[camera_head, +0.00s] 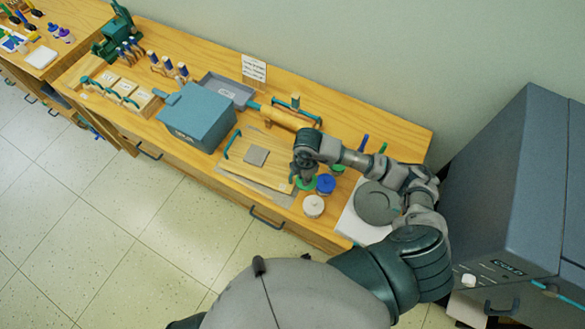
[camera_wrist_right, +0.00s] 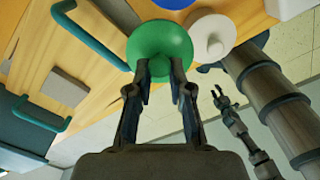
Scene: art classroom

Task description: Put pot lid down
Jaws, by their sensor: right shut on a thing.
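My right gripper (camera_head: 304,177) is shut on the knob of a round green pot lid (camera_head: 306,185), above the table's front part. In the right wrist view, the green lid (camera_wrist_right: 160,42) sits at the fingertips (camera_wrist_right: 160,72). A blue-lidded pot (camera_head: 326,184) and a white pot (camera_head: 314,207) stand close by on the right. Another green-topped pot (camera_head: 338,169) is behind them. Whether the held lid touches anything below is hidden. My left gripper (camera_wrist_right: 226,100) shows small in the right wrist view, its fingers apart and empty.
A wooden board (camera_head: 246,165) with a teal handle lies left of the pots on the wooden table (camera_head: 385,131). A grey kiln-like cabinet (camera_head: 500,185) is at right.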

